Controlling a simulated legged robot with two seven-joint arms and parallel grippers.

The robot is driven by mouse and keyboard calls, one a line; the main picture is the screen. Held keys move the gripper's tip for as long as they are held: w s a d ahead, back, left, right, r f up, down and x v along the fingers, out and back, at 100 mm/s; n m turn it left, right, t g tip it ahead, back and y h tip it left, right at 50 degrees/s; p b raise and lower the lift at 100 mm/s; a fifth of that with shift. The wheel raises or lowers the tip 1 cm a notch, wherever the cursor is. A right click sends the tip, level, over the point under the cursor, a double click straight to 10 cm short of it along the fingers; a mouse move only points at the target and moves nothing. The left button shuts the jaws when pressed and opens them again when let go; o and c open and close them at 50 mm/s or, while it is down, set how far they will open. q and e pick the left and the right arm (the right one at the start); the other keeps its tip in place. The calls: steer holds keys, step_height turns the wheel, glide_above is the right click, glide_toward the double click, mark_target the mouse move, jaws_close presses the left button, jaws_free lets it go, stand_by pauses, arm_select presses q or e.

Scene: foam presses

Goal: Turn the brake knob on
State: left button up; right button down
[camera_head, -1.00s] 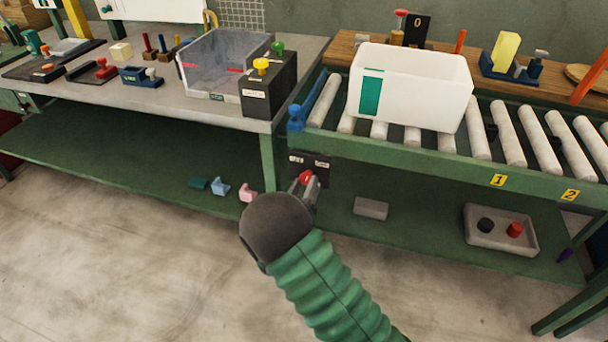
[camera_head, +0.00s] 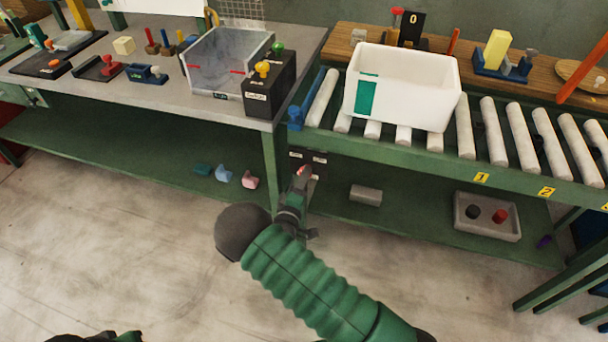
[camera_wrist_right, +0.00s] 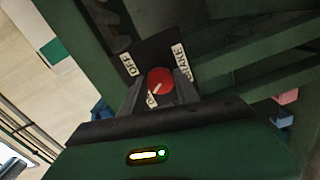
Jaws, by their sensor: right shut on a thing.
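My right gripper (camera_wrist_right: 160,86) is shut on the knob, one finger on each side. In the head view the red knob (camera_head: 303,170) shows small on the front of the green conveyor frame, partly hidden by my right gripper (camera_head: 301,180). My left gripper does not show clearly; only a dark part is at the bottom left edge.
The conveyor with rollers (camera_head: 495,130) carries a white bin (camera_head: 430,98) above the knob. A grey block (camera_head: 366,195) and a grey tray (camera_head: 461,228) lie on the lower shelf. The left bench leg (camera_head: 275,170) stands close beside my gripper.

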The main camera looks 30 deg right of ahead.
steer(key=shift+w+a+n+p, duration=0.15)
steer(key=shift+n+p, duration=0.25)
steer(key=shift+n, duration=0.8)
steer(key=c, duration=1.2)
jaws_free()
steer(key=shift+f, duration=0.1)
steer(key=o, duration=0.3)
